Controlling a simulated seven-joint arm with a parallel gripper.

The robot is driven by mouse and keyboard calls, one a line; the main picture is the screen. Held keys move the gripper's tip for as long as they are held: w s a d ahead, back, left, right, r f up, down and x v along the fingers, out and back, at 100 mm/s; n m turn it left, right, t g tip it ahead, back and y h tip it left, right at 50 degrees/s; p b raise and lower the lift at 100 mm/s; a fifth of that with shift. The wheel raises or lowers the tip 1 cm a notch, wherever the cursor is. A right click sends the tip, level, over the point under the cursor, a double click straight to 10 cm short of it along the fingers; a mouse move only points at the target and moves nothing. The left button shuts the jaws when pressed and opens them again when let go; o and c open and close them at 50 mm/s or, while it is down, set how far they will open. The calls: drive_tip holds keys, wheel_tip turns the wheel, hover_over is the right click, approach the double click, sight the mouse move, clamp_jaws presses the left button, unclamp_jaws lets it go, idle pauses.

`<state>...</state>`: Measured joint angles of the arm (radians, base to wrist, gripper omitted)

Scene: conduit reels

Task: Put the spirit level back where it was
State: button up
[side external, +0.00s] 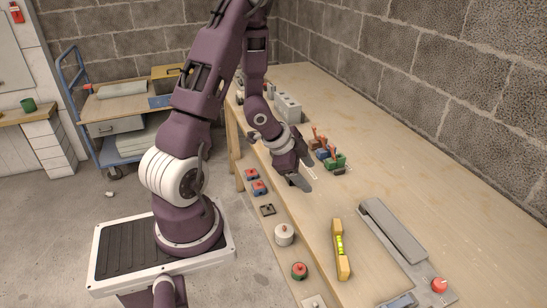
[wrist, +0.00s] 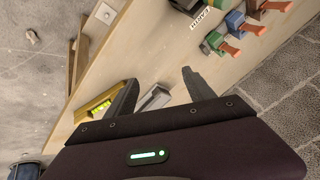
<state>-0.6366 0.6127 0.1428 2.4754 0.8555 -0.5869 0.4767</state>
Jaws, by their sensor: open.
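The yellow spirit level (side external: 341,250) with bright green vials lies on the wooden bench near its front edge. It also shows in the wrist view (wrist: 96,106), left of my gripper and partly hidden by the left finger. My gripper (side external: 304,177) is open and empty above the bench, farther back along it than the level and apart from it.
A long grey device (side external: 393,232) with a red button (side external: 439,285) lies right of the level. Green, blue and red orange-handled items (side external: 333,159) stand just beyond my gripper. A white round item (side external: 284,234) sits at the front edge. The bench's right side is clear.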

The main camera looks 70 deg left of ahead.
wheel_tip(320, 180, up, 12)
drive_tip(key=d+n+y, duration=0.3)
drive_tip(key=s+d+r+n+h, duration=0.1)
drive_tip(key=s+d+r+n, duration=0.1)
drive_tip(key=s+d+r, duration=0.3)
drive_tip(key=s+d+r+n+g+h, duration=0.1)
drive_tip(key=s+d+r, duration=0.4)
drive_tip(key=s+d, duration=0.5)
drive_tip(key=shift+s+r+n+h, duration=0.2)
drive_tip(key=shift+s+n+h, duration=0.3)
drive_tip(key=shift+s+h, duration=0.2)
